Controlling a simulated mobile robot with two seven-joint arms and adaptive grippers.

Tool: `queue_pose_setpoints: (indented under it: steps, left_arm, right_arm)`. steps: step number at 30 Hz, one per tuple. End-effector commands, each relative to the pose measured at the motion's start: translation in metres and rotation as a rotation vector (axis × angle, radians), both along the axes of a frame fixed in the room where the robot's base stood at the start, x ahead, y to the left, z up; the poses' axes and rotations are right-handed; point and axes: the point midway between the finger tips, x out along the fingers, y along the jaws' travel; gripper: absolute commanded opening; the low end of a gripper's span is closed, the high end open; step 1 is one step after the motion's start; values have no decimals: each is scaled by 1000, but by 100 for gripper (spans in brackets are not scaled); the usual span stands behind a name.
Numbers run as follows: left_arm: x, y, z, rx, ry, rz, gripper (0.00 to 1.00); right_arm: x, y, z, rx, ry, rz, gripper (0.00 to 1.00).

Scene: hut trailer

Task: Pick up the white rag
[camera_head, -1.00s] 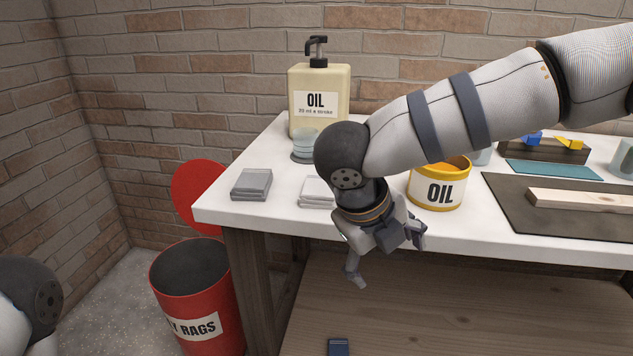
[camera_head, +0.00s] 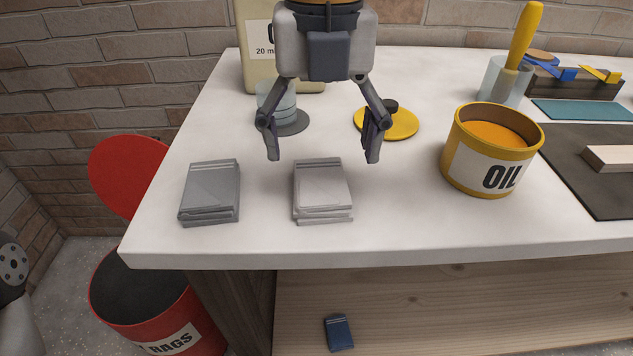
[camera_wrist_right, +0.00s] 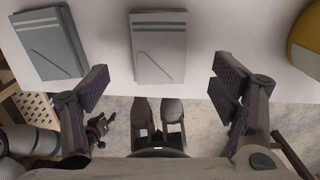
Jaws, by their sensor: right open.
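The white rag (camera_head: 322,188) lies folded in a flat stack on the white table, near its front edge. In the right wrist view the white rag (camera_wrist_right: 158,46) lies ahead of the fingers, between their lines. My right gripper (camera_head: 320,150) is open and empty above the table, just behind and above the white rag, with its fingers spread wider than the rag. In the right wrist view the open fingers (camera_wrist_right: 158,95) show on both sides.
A grey folded rag (camera_head: 210,192) lies left of the white one. A yellow oil tin (camera_head: 465,165) stands to the right, with a yellow lid (camera_head: 400,124) behind. A red bin (camera_head: 110,310) is below left.

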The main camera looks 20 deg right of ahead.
Motion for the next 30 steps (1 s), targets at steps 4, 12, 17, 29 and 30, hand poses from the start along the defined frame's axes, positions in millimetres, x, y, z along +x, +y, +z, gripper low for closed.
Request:
queue_pose_setpoints:
  steps: [4,12,17,29,30]
  left_arm:
    - [-5,0,-6,0,17,-1,40]
    - [-12,0,-15,1,40,-2,40]
    - [-12,0,-14,1,38,-2,40]
    - [-12,0,-14,0,38,-2,40]
    - [-12,0,-14,0,38,-2,40]
  right_arm:
    - [-3,0,-24,0,4,2,80]
    - [-6,2,-58,1,-2,1,80]
    - [-6,2,-56,1,-5,1,80]
    - [-6,2,-57,0,-4,1,33]
    - [-6,2,-57,0,-4,1,33]
